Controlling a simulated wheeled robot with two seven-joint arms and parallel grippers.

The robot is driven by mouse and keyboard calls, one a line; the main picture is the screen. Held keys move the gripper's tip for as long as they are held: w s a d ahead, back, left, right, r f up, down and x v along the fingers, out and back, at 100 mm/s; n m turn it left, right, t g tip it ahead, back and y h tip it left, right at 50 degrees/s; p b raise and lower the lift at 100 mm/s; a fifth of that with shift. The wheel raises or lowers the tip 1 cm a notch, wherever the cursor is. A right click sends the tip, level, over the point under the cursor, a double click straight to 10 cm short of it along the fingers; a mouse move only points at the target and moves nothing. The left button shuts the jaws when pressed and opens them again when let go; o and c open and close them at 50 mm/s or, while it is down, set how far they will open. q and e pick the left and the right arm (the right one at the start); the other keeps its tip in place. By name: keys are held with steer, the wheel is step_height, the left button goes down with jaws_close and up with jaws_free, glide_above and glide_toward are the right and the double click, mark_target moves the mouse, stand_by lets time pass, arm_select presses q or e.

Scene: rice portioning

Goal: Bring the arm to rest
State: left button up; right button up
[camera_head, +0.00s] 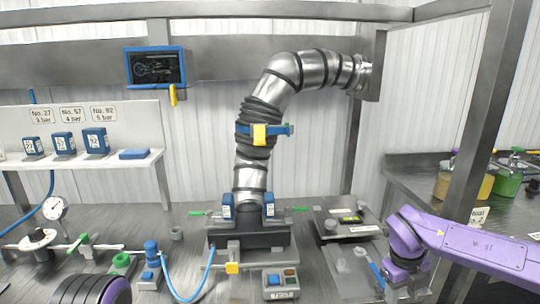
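My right arm comes in from the right as a purple link and bends down at a dark ringed joint. Its purple wrist end hangs over the bench's front right. My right gripper (398,294) is below it at the bottom edge, mostly cut off, and I cannot tell whether its fingers are open or shut. At the bottom left a dark ringed, purple-edged part shows, perhaps of my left arm. My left gripper is not in view.
A metal duct (285,75) rises from a base with blue clamps at mid-bench. A flat plate unit (345,222) lies near my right wrist. A frame post stands at right.

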steer(key=s+a+f+n+t+h, duration=0.1)
steer(key=s+f+n+h, duration=0.1)
steer(key=s+f+n, duration=0.45)
steer(key=s+a+f+n+t+h, duration=0.15)
steer(key=f+n, duration=0.25)
steer(key=f, duration=0.5)
steer(key=s+a+f+n+t+h, duration=0.1)
steer(key=s+f+n+t, duration=0.1)
steer(key=s+f+n, duration=0.45)
steer(key=s+d+f+n+y, duration=0.1)
steer(key=s+f+n, duration=0.2)
steer(key=s, duration=0.4)
steer(key=s+d+f+n+y, duration=0.1)
steer(key=s+f+n, duration=0.2)
steer(key=s+n, duration=0.3)
steer(key=shift+s+f+g+y, duration=0.2)
steer(key=shift+s+g+y, duration=0.2)
steer(key=shift+s, duration=0.2)
steer(key=shift+d, duration=0.1)
